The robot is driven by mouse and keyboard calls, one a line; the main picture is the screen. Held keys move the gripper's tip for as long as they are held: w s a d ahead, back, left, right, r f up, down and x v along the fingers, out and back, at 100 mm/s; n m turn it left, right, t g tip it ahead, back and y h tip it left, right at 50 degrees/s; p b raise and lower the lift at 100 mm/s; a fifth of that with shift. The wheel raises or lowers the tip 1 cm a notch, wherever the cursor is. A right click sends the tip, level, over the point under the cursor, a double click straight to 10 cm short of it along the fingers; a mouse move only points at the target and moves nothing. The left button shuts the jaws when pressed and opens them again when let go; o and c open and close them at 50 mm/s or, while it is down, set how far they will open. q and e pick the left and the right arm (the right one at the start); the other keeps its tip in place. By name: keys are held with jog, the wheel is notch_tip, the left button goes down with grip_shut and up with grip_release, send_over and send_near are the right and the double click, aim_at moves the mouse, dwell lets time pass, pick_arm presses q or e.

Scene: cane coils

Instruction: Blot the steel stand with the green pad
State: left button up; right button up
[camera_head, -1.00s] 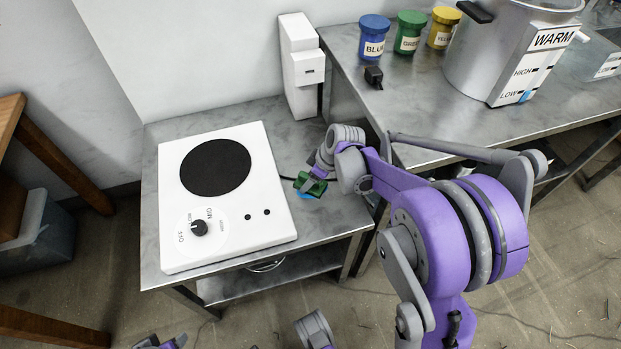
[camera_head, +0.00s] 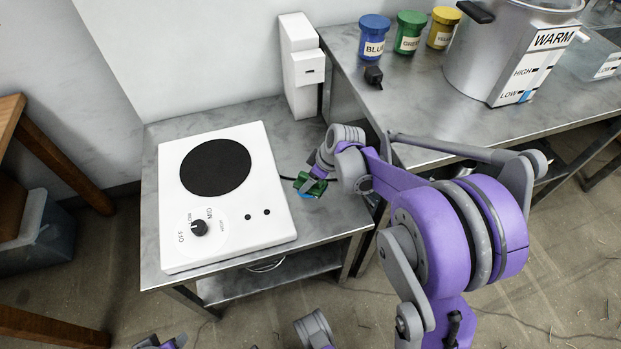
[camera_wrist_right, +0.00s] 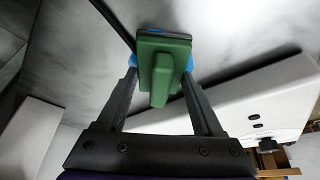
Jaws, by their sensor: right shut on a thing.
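The steel stand (camera_head: 335,222) is a low grey metal table with a lower shelf. My right gripper (camera_head: 311,187) is at the stand's right part, beside the white hot plate. It is shut on the green pad (camera_head: 303,179), which is small and partly hidden by the gripper in the head view. In the right wrist view the green pad (camera_wrist_right: 163,65) sits between the two fingers with its ridge toward the camera. The stand's grey top (camera_wrist_right: 225,30) lies just beyond it; I cannot tell whether they touch. Of my left arm, only a piece shows at the bottom edge; its fingers are not clear.
A white hot plate (camera_head: 256,160) with a round black burner covers most of the stand. A white box (camera_head: 301,75) stands at its back, and a dark cable runs near the pad. Blue, green and yellow jars and a large pot (camera_head: 490,50) stand on the right-hand table.

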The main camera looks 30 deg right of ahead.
jog(key=shift+r, duration=0.1)
dwell(0.4)
notch_tip(320, 180, up, 7)
jog(key=p, duration=0.5)
jog(key=shift+f, duration=0.2)
dwell(0.8)
jog(key=shift+f+b, duration=1.85)
jog(key=shift+f, duration=1.2)
jog(key=shift+f, duration=0.35)
dwell(0.9)
notch_tip(320, 180, up, 7)
jog(key=p, duration=0.4)
jog(key=shift+r+p, duration=0.1)
jog(key=shift+p, duration=0.2)
